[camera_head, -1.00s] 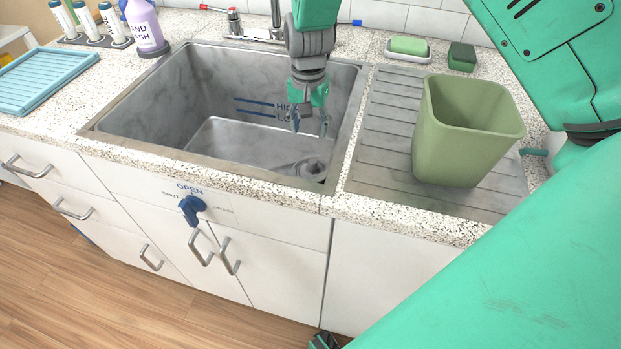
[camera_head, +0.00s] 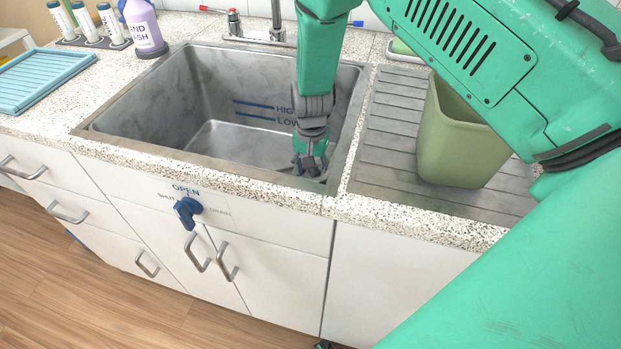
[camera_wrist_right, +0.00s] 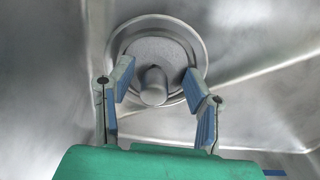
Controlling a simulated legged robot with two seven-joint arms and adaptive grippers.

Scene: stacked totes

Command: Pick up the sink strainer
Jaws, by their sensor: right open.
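The sink strainer (camera_wrist_right: 166,48) is a round grey metal disc with a short upright knob (camera_wrist_right: 153,86). It sits in the drain at the bottom of the sink in the right wrist view. My right gripper (camera_wrist_right: 156,78) is open, with its blue-padded fingers on either side of the knob and apart from it. In the head view my right gripper (camera_head: 308,166) reaches down into the front right corner of the sink (camera_head: 205,78) and hides the strainer. My left gripper is not in view.
A green bin (camera_head: 452,140) stands on the grey drainboard (camera_head: 385,120) right of the sink. The sink walls rise close around my right gripper. A faucet (camera_head: 250,30) stands behind, and a blue rack (camera_head: 42,80) and purple soap bottle (camera_head: 143,28) are at left.

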